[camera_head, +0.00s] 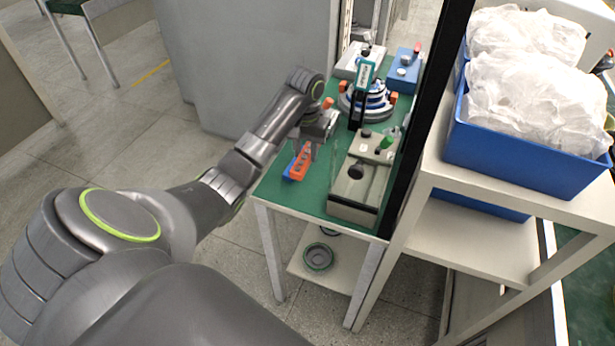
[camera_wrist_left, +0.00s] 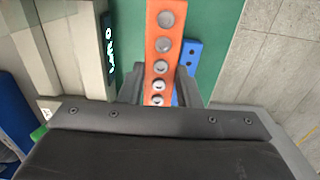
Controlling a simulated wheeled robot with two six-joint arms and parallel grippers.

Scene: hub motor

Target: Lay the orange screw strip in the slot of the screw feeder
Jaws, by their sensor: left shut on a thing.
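The orange screw strip (camera_head: 300,161) is at the near left of the green table; in the left wrist view the strip (camera_wrist_left: 164,45) shows a row of round screw heads. My left gripper (camera_head: 311,143) is shut on it, with the fingers (camera_wrist_left: 160,88) on both sides of the strip. A blue strip with holes (camera_wrist_left: 190,55) lies just beside and partly behind the orange one. I cannot tell for sure which device is the screw feeder; a beige box with a black knob (camera_head: 352,190) stands to the right, its slot not clearly seen.
The green table top (camera_head: 318,193) is bare between strip and beige box. Behind stand a round blue-and-white motor part (camera_head: 376,101), a blue box (camera_head: 403,72) and a grey box (camera_head: 358,62). A dark post (camera_head: 425,115) and a shelf with a blue crate (camera_head: 520,150) bound the right.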

